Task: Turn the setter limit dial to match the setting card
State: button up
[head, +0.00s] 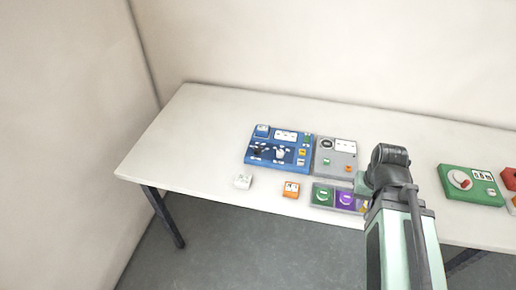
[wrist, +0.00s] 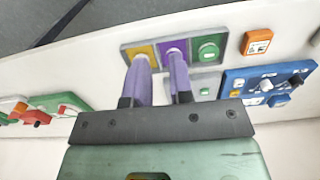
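A blue panel (head: 250,155) left of centre carries a black knob (head: 261,149), a pale knob (head: 280,151) and a white label (head: 285,136). I cannot tell which control is the setter limit dial or which label is the setting card. My gripper (wrist: 160,57) is open in the wrist view, its fingers apart in front of a grey button panel. In the head view my arm hides the fingertips.
The grey panel (wrist: 126,57) holds yellow (wrist: 142,50), purple (wrist: 172,47) and green (wrist: 208,50) buttons. A light grey box (head: 322,164) adjoins the blue panel. The table's left part (head: 185,130) is clear.

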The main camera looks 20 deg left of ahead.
jog(key=o, duration=0.6)
jog(key=w+a+f+n, duration=0.1)
jog(key=w+a+n, duration=0.1)
jog(key=w+a, duration=0.2)
jog(key=w+a+n+b, duration=0.1)
jog(key=w+a+n, duration=0.1)
jog(key=w+a, duration=0.3)
jog(key=w+a+f+n+b, duration=0.1)
jog(key=w+a, duration=0.4)
jog(key=a, duration=0.6)
jog(key=shift+a+f+n, duration=0.15)
jog(key=shift+f+n, duration=0.15)
jog(key=shift+n, duration=0.6)
jog(key=n, duration=1.7)
send_near(257, 148)
notch_tip(257, 148, down, 10)
jog(key=b, duration=1.1)
jog(key=shift+b, duration=0.4)
jog(key=shift+r, duration=0.1)
jog(key=c, duration=0.9)
